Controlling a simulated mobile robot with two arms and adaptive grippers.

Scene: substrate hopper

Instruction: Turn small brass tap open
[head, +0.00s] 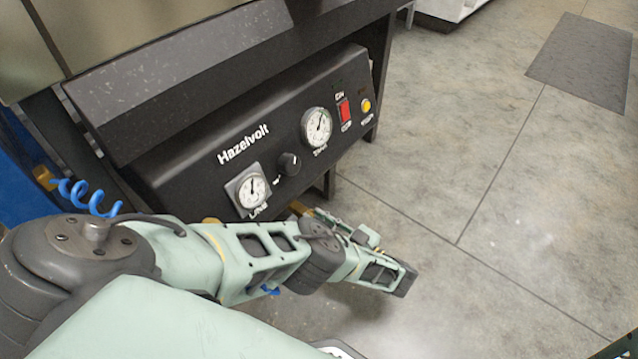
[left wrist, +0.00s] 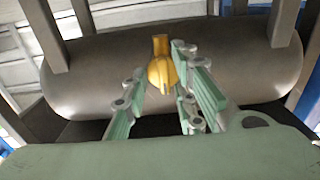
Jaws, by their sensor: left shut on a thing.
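The small brass tap (left wrist: 161,74) is in the middle of the left wrist view, at the front of a grey rounded tank (left wrist: 90,75). Its narrow lever points down in that picture. My left gripper (left wrist: 158,62) has a pale green finger on each side of the tap and is shut on it. In the head view my left arm reaches in from the left, below the black control panel (head: 205,160). I cannot make out the tap clearly there.
The panel bears two gauges (head: 317,126) (head: 251,190), a black knob (head: 289,163), a red switch (head: 344,110) and a yellow button (head: 366,105), close above my left arm. Dark legs frame the tank. The floor (head: 470,180) to the right is clear, with a flat grey mat (head: 585,60).

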